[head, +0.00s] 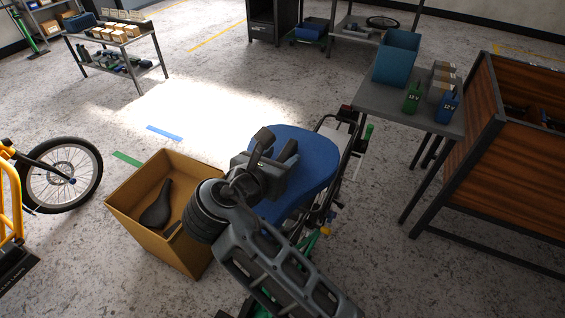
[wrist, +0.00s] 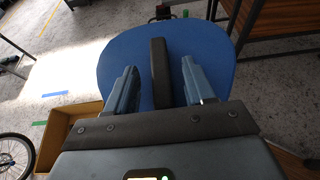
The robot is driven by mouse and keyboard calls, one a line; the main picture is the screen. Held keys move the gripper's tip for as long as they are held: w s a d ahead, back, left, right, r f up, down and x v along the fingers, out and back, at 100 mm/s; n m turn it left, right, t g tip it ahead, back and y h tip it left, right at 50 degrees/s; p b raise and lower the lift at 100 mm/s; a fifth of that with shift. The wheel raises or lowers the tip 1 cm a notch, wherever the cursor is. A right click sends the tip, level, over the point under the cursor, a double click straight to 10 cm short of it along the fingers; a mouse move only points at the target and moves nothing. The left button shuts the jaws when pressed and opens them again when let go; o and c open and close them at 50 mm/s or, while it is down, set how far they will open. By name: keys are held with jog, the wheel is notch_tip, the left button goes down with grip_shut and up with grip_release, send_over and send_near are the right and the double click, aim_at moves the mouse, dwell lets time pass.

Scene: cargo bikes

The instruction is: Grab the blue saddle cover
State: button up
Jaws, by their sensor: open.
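The blue saddle cover (head: 318,160) is a broad, rounded blue shape in the middle of the head view, with my gripper (head: 276,148) over its left part. In the wrist view the blue saddle cover (wrist: 225,50) fills the upper middle, and a dark upright ridge (wrist: 158,60) stands along its centre. My gripper (wrist: 159,85) is open, one finger on each side of the ridge, with visible gaps on both sides. Whether the fingertips are level with the ridge is hard to tell. My arm hides the cover's lower part in the head view.
An open tan box (head: 130,205) with a black saddle (head: 157,205) stands left of the cover. A bike frame lies under and beside the cover.

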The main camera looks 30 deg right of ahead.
jog(key=shift+x, duration=1.05)
grip_shut()
